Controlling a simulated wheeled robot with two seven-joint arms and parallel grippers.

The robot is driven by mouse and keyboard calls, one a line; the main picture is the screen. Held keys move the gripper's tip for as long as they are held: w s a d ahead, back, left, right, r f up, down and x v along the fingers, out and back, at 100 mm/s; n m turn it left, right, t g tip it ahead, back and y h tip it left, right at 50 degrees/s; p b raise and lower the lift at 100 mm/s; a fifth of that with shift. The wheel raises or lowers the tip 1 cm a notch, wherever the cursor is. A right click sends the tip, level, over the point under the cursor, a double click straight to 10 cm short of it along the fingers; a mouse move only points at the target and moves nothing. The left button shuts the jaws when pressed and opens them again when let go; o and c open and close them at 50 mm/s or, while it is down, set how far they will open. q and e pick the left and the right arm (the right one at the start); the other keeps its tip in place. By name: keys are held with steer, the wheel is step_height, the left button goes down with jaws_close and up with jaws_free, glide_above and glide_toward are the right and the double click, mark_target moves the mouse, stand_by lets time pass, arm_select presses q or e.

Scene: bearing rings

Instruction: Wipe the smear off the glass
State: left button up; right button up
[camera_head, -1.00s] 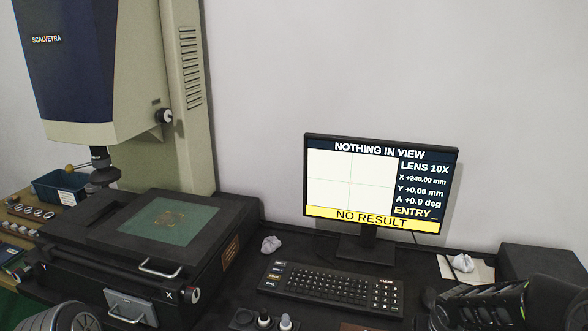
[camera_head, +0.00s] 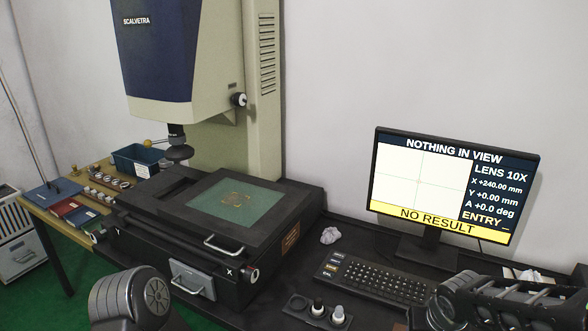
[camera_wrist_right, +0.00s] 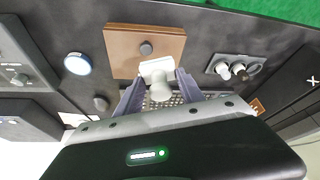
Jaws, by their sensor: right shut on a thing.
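The glass (camera_head: 215,214) is a greenish pane set in the black stage of the measuring machine, left of centre in the head view. A yellow-brown smear-like mark (camera_head: 236,200) lies near its middle. My right gripper (camera_wrist_right: 160,77) is shut on a white thing (camera_wrist_right: 159,88) with a squarish top and a rounded end; I cannot tell exactly what it is. It is held away from the glass, which is outside the wrist view. In the head view only my right arm shows at lower right. My left gripper is not in view; only its arm link shows at lower left.
The monitor (camera_head: 452,190) stands at right. The machine's lens head (camera_head: 177,148) overhangs behind the glass.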

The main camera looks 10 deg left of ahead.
stand_by(0.4)
step_height(320, 180, up, 5)
steer(key=shift+w+r, duration=0.1)
steer(key=shift+w, duration=0.05)
steer(key=shift+a, duration=0.1)
